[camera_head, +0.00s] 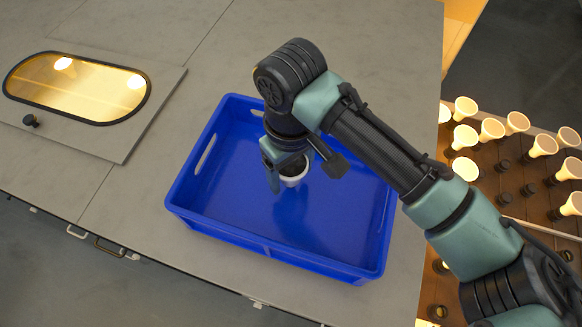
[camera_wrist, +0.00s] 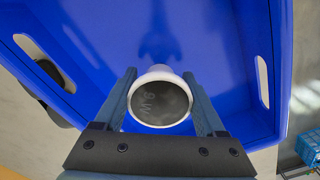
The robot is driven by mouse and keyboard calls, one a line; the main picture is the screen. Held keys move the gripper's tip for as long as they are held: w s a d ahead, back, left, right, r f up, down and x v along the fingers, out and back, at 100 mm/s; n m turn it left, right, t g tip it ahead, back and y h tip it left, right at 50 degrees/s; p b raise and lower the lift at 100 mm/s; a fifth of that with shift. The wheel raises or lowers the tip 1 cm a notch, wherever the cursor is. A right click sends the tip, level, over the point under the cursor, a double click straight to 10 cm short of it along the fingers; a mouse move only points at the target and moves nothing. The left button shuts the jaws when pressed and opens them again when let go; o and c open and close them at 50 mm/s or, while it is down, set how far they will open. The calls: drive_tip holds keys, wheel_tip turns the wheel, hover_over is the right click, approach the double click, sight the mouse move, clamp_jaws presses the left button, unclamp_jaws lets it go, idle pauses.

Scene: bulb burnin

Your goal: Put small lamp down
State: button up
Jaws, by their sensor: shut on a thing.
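My gripper (camera_head: 286,178) is over the inside of a blue crate (camera_head: 345,262) on the grey worktop. It is shut on a small white lamp (camera_head: 293,180). In the wrist view the lamp (camera_wrist: 160,92) sits between the two fingers of my gripper (camera_wrist: 160,100), its round grey face with a faint marking towards the camera. The crate floor shows beyond the lamp, and I see no other thing in the crate (camera_wrist: 222,50). A shadow lies on the crate floor. I cannot tell how far the lamp is above the floor.
A panel with a lit oval window (camera_head: 75,88) and a black knob (camera_head: 31,121) is at the left. At the right, a rack (camera_head: 515,205) holds several white lamps, some glowing, and dark sockets. The crate walls surround my gripper. The worktop (camera_head: 195,30) behind the crate is clear.

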drive_tip(key=shift+s+f, duration=0.1)
drive_tip(key=shift+f, duration=0.5)
drive_tip(key=shift+f, duration=0.1)
drive_tip(key=shift+f, duration=0.15)
drive_tip(key=o, duration=1.3)
drive_tip(key=shift+o, duration=0.2)
wheel_tip(320, 180, up, 13)
drive_tip(key=b, duration=0.3)
drive_tip(key=shift+f+b, duration=0.2)
drive_tip(key=shift+b, duration=0.2)
